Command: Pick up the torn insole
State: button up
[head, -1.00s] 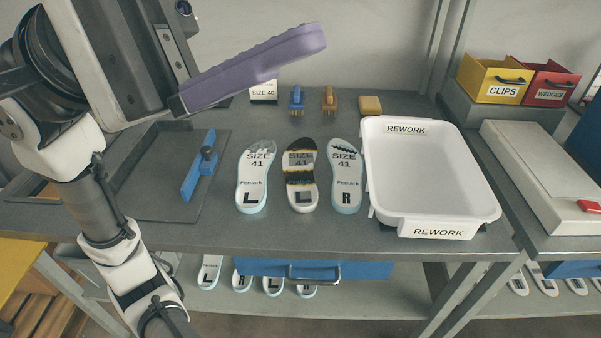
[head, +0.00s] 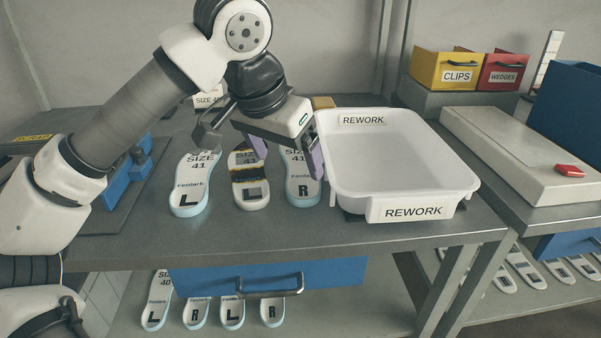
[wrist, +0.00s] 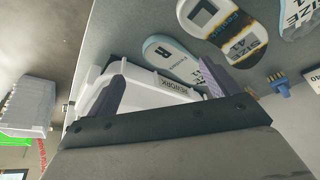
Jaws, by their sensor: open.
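Three size 41 insoles lie in a row on the grey bench. The middle insole (head: 251,194), marked L, has a ragged dark band with yellowish edges across it and looks torn; its toe is partly hidden by my arm. In the wrist view the torn insole (wrist: 228,33) lies near the top. A left insole (head: 188,197) is at its left and an R insole (head: 302,191) at its right. My gripper (head: 287,152) is open and empty, its purple fingers apart above the toe ends of the middle and R insoles. In the wrist view my gripper (wrist: 160,90) also shows its spread fingers.
A white REWORK tray (head: 452,206) stands close to the right of the R insole. Yellow (head: 440,68) and red (head: 502,71) bins stand at the back right. The bench front is clear.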

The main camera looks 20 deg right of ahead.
aim_at(303, 193)
jog(key=x, duration=0.3)
jog(key=b+x, duration=0.1)
jog(key=x, duration=0.5)
jog(key=shift+w+d+r, duration=0.1)
jog(key=shift+w+d, duration=0.1)
jog(key=shift+d, duration=0.05)
jog(key=shift+c, duration=0.2)
jog(key=c, duration=0.9)
jog(key=shift+o, duration=0.2)
